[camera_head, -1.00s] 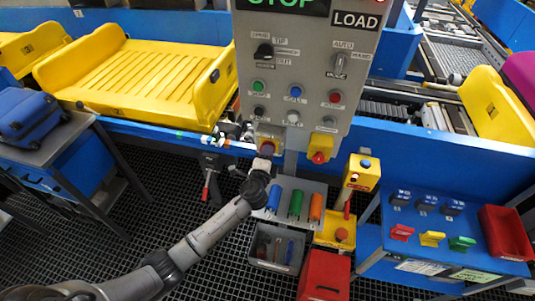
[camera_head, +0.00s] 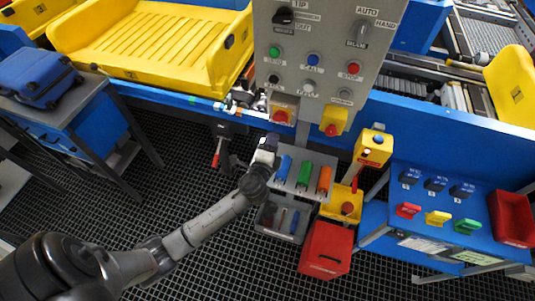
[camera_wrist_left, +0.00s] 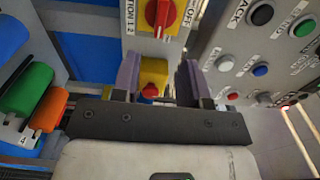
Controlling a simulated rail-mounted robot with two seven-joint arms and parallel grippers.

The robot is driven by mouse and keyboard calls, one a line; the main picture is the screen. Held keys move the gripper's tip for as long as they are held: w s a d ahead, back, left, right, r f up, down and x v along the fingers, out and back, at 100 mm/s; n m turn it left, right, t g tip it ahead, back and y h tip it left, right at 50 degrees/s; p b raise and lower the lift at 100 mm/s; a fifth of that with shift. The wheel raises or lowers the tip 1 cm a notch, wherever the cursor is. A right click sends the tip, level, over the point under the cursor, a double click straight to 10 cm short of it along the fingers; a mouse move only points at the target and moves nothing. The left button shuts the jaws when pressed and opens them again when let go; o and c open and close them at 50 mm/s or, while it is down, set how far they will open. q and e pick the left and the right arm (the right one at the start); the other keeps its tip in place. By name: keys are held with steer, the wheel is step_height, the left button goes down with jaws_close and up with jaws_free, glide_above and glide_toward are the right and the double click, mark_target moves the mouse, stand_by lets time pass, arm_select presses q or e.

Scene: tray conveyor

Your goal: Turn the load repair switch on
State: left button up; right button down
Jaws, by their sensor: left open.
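The grey control panel (camera_head: 318,75), marked LOAD in the earlier head view, fills the top middle. A red switch on a yellow plate (camera_head: 282,116) sits at its lower left. A yellow box with a red button (camera_head: 334,123) is at its lower right. My left gripper (camera_head: 266,147) is open and empty, just below the red switch and apart from it. In the left wrist view, a red rotary switch on a yellow plate marked OFF (camera_wrist_left: 163,14) lies beyond my open fingers (camera_wrist_left: 158,80); a yellow box with a red button (camera_wrist_left: 152,78) shows between them. My right gripper is not in view.
Blue, green and orange cylinders (camera_head: 304,174) stand close right of my gripper. A grey bin (camera_head: 283,221), red box (camera_head: 325,250) and yellow button box (camera_head: 373,148) are nearby. A blue table (camera_head: 400,245) is right. Open grating floor (camera_head: 120,235) lies left.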

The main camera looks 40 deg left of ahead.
arm_select(q)
steer(key=v, duration=0.5)
stand_by(0.3)
